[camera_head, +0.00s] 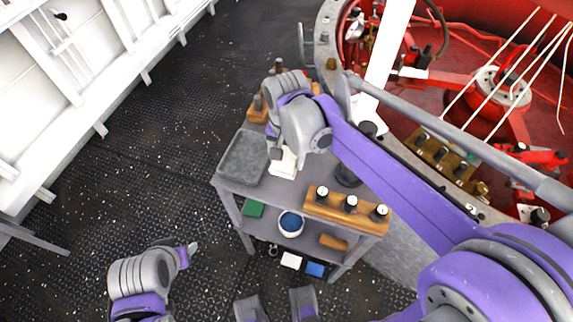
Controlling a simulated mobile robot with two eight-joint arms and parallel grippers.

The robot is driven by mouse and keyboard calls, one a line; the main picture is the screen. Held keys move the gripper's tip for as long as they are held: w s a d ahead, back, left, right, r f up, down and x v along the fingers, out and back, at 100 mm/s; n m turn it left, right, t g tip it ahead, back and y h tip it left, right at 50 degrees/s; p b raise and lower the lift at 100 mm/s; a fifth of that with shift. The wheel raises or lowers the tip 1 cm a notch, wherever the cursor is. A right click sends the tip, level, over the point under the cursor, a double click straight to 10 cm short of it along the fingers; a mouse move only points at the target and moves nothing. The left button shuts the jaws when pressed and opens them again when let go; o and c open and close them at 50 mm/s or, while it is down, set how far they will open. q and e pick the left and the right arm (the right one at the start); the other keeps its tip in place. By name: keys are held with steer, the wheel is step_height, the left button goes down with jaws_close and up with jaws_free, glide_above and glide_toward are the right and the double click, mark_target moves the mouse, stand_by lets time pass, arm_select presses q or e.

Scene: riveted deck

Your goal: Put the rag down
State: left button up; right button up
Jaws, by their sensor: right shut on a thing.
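A white, cloth-like piece, which looks like the rag (284,164), shows at the top of the grey cart, just right of a grey tray (243,158). My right gripper (277,150) is at the rag, under my wrist, and is shut on it. My own arm links hide most of the fingers and part of the rag. I cannot tell whether the rag touches the cart top (290,187). My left gripper (192,248) is low at the left, over the floor and away from the cart. Its fingers are too small to read.
A wooden block with several black-and-white knobs (346,206) stands on the cart's front right. The lower shelf holds a blue-and-white bowl (290,223) and a green block (252,208). Red machinery (480,90) is behind at right. Dark floor (130,180) is open at left.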

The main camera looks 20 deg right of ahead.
mark_target(286, 168)
steer(key=shift+w+f, duration=0.1)
steer(key=shift+f, duration=2.15)
steer(key=shift+f+b, duration=0.45)
steer(key=shift+b, duration=0.05)
steer(key=o, duration=1.2)
steer(key=shift+s, duration=0.2)
steer(key=shift+r, duration=0.3)
steer(key=r+p, duration=0.2)
steer(key=r, duration=1)
steer(key=shift+w+r, duration=0.15)
steer(key=shift+w, duration=0.05)
steer(key=shift+s, duration=0.1)
